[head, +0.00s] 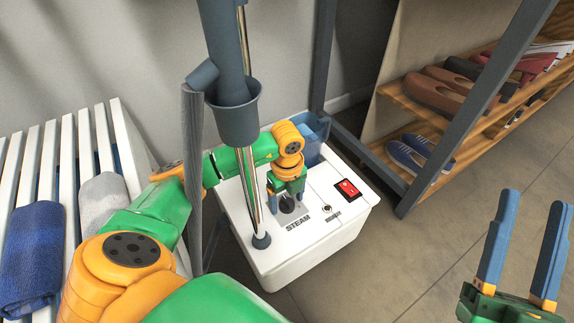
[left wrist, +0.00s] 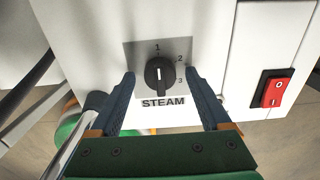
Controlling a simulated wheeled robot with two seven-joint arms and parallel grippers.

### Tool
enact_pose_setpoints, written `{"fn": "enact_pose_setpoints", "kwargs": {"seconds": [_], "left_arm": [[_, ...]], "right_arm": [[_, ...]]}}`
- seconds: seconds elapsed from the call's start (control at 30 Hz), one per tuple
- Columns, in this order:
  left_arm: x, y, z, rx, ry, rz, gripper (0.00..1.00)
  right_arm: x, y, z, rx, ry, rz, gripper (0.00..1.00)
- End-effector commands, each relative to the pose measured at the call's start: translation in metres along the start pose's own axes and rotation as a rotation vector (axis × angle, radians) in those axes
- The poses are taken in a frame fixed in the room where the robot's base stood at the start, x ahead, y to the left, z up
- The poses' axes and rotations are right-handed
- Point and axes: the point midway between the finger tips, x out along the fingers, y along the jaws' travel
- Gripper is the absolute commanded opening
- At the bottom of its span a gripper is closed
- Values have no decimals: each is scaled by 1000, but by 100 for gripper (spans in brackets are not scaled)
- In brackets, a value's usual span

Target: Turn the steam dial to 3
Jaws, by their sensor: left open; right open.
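The steam dial (left wrist: 158,77) is a black knob on a grey plate with the marks 1, 2 and 3 and the word STEAM on the white steamer (head: 300,245). Its pale pointer line appears to point up toward the 1. My left gripper (left wrist: 160,78) is open, with one finger on each side of the dial and a visible gap to the knob. In the head view, my left gripper (head: 287,191) hangs over the dial (head: 292,204) and partly hides it. My right gripper (head: 536,200) is open and empty at the right, above the floor.
A red rocker switch (head: 348,189) sits right of the dial, with a small knob (head: 327,209) beside it. The steamer's pole (head: 250,185) and grey hose (head: 194,180) rise close to my left arm. A slatted bench (head: 75,150) stands left, a shoe rack (head: 430,85) right.

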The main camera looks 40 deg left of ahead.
Motion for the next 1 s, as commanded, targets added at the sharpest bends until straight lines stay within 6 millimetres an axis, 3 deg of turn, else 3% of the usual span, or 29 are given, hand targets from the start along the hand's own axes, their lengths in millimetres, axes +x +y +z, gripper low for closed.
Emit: {"fn": "enact_pose_setpoints", "kwargs": {"seconds": [0.23,0.53,0.77,1.0], "left_arm": [[0,0,0,0,0,0,81],[0,0,0,0,0,0,0],[0,0,0,18,0,0,0],[-2,0,0,132,-1,1,0]], "right_arm": [[0,0,-1,0,7,-1,50],[0,0,-1,0,5,0,50],[1,0,2,0,-14,0,50],[-2,4,35,-1,-195,11,50]]}}
